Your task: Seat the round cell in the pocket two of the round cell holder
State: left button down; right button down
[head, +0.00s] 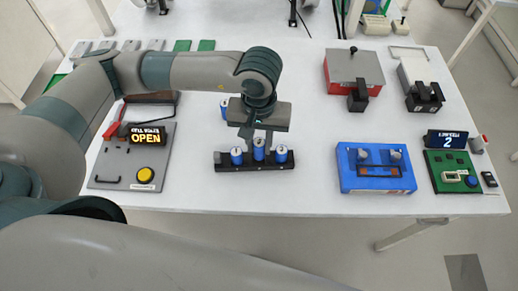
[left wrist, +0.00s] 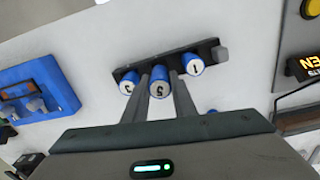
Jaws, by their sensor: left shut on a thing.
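The round cell holder (head: 226,167) is a dark bar on the table, also seen in the left wrist view (left wrist: 210,45). Blue cells stand at its left end (head: 237,157) and right end (head: 281,155). My left gripper (head: 259,139) is over the holder's middle, shut on a blue round cell (head: 259,152). In the left wrist view the held cell (left wrist: 159,84) is between the fingers, between the two end cells. Its top shows higher than theirs. I cannot tell how deep its base sits in the middle pocket. My right gripper is not in view.
Another blue cell (head: 224,110) stands behind the holder. A grey panel with an OPEN display (head: 108,165) lies left. A blue fixture (head: 370,181) and a green board (head: 443,178) are right, with a red box (head: 345,72) behind. Bare table lies between holder and blue fixture.

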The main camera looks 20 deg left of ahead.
aim_at(259, 155)
pick_arm(q)
notch_tip(259, 155, down, 3)
jog(key=shift+r+p, duration=0.15)
jog(key=shift+p, duration=0.7)
jog(key=shift+f, duration=0.5)
jog(key=shift+f+b, duration=0.25)
jog(key=shift+b, duration=0.1)
jog(key=shift+s+f+b, duration=0.2)
jog(key=shift+f+b, duration=0.05)
jog(key=shift+b, duration=0.2)
